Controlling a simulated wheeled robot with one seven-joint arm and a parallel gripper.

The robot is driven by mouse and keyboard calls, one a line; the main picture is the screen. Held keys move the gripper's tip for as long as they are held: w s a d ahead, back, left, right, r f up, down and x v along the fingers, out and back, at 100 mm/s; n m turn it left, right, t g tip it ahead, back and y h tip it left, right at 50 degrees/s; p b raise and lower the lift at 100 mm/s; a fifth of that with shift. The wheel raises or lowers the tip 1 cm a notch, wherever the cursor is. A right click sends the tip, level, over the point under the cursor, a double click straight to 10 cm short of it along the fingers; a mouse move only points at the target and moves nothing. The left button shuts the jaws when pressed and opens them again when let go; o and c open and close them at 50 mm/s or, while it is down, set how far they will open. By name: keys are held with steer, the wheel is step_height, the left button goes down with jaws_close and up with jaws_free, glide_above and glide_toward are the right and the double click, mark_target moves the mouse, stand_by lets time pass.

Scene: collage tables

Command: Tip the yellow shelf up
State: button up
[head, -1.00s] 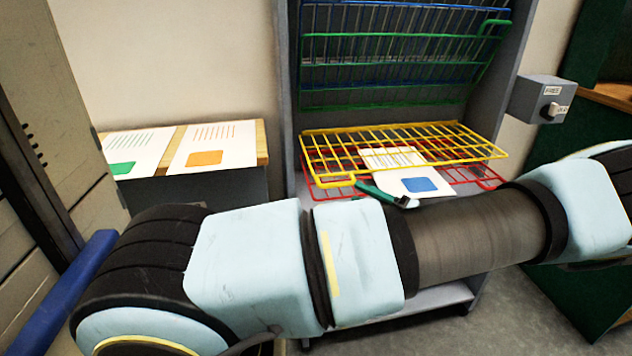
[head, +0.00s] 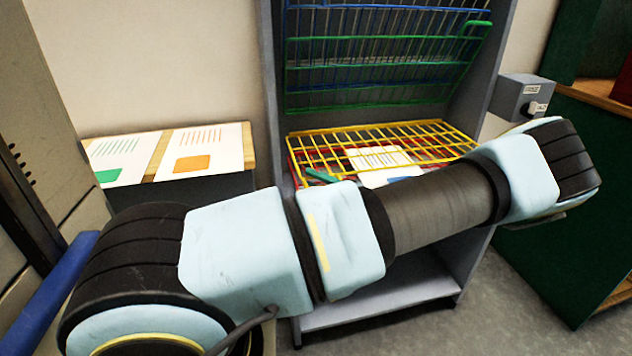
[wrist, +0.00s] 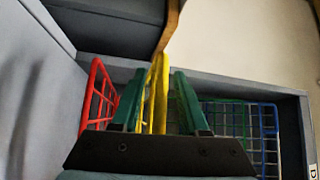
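The yellow shelf (head: 440,128) is a wire rack lying about level in a grey rack frame, just above the red shelf (head: 297,172). In the wrist view, the yellow shelf (wrist: 158,85) shows edge-on between the two green fingers of my gripper (wrist: 160,73). The fingers stand apart, one on each side of it, with some gap visible. The red shelf (wrist: 93,95) is left of the fingers there. In the head view, only a green finger of my gripper (head: 322,175) shows at the yellow shelf's front left; my arm hides the rest.
Above, the green shelf (head: 385,62) and blue shelf (head: 370,20) are tipped up. A white sheet (head: 375,158) shows through the yellow wires. A grey switch box (head: 525,97) is at right. A side table with two printed sheets (head: 200,150) stands at left.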

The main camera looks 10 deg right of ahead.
jaws_close()
steer(key=shift+r, duration=0.1)
stand_by(1.1)
